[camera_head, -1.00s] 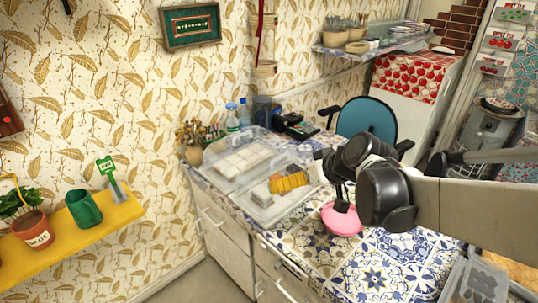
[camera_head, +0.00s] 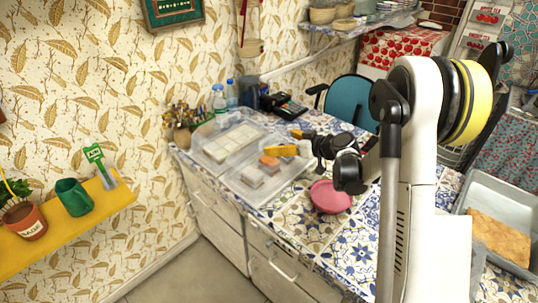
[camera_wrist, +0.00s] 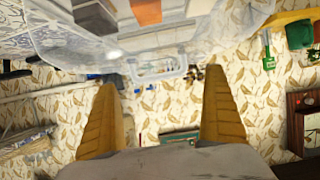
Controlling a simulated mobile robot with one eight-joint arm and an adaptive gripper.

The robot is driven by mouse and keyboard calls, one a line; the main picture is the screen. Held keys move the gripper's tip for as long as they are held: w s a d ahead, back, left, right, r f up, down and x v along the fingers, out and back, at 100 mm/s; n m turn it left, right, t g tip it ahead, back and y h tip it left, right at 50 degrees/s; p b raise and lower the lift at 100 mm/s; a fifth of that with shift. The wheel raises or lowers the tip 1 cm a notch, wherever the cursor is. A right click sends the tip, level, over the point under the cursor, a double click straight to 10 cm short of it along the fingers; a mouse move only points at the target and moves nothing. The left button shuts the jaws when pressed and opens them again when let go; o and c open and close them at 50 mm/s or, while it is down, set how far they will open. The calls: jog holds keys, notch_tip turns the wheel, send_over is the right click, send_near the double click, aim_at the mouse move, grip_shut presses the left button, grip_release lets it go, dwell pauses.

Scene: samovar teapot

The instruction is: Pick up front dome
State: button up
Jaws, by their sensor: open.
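The front dome (camera_head: 250,197) is a clear plastic cover on the tiled counter, over white and orange-brown pieces. A second clear dome (camera_head: 215,150) stands behind it, over pale square pieces. My gripper (camera_head: 284,142) has yellow fingers, open and empty, by the far right side of the front dome. In the wrist view my gripper (camera_wrist: 160,80) has its fingers spread wide. A clear dome (camera_wrist: 75,45) fills the top of that view, its rounded edge just beyond the fingertips. I cannot tell whether a finger touches it.
Bottles (camera_head: 219,98), a brush pot (camera_head: 182,135) and a dark device (camera_head: 285,105) stand at the back. A blue chair (camera_head: 350,98) is behind the counter. A metal tray (camera_head: 483,200) is at right.

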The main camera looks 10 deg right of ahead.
aim_at(261, 139)
jog(key=b+x, duration=0.2)
jog(key=x, duration=0.4)
jog(key=shift+w+f+b, duration=0.15)
jog(key=shift+w+b, duration=0.1)
jog(key=shift+b, duration=0.05)
jog(key=c, duration=1.2)
